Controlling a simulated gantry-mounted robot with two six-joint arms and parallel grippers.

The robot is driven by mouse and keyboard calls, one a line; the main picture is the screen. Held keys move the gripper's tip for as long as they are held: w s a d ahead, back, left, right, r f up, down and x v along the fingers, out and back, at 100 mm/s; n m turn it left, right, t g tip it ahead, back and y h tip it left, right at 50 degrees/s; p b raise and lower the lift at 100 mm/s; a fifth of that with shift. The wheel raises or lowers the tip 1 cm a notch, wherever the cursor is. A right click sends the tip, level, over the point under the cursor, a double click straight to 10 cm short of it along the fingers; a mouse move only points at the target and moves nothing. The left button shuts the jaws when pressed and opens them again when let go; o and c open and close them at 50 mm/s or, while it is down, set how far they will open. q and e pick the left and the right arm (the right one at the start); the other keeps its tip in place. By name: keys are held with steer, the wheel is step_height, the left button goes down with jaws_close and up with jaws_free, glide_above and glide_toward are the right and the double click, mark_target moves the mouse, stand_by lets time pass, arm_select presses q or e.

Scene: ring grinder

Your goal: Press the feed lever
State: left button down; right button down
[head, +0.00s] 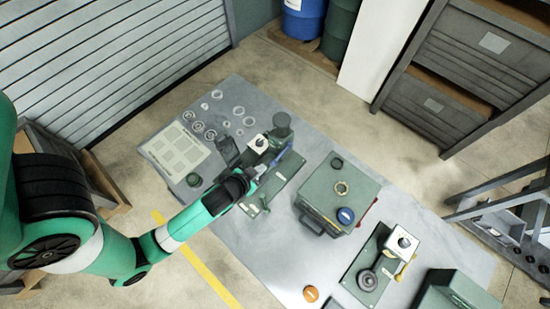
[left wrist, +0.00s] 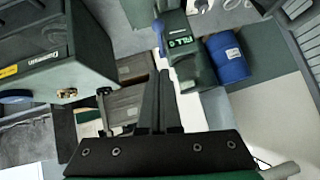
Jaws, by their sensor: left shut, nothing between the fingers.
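A green machine on a flat green base (head: 284,182) stands near the table's middle, with a dark round hopper (head: 281,124) and a white-topped block (head: 258,142). A green part labelled FILL (left wrist: 181,42) shows in the left wrist view, with a thin blue piece (left wrist: 158,32) beside it. My left gripper (head: 259,171) is shut and empty, close over the machine's left side. Its fingers (left wrist: 158,78) point at the FILL part in the wrist view; I cannot tell whether they touch it. No feed lever can be made out for certain; the gripper covers part of the machine.
Another green unit with a white-topped block (head: 403,240) is further right. Several metal rings lie at the back left. An orange disc (head: 311,293) lies at the front.

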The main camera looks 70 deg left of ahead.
arm_select(q)
steer(key=b, duration=0.3)
glide_toward(276, 160)
steer(key=w+a+r, duration=0.1)
steer(key=w, duration=0.2)
steer(key=f, duration=0.2)
steer(key=a+f, duration=0.1)
steer(key=f, duration=0.1)
steer(key=shift+w+a+f, duration=0.1)
steer(key=shift+f, duration=0.05)
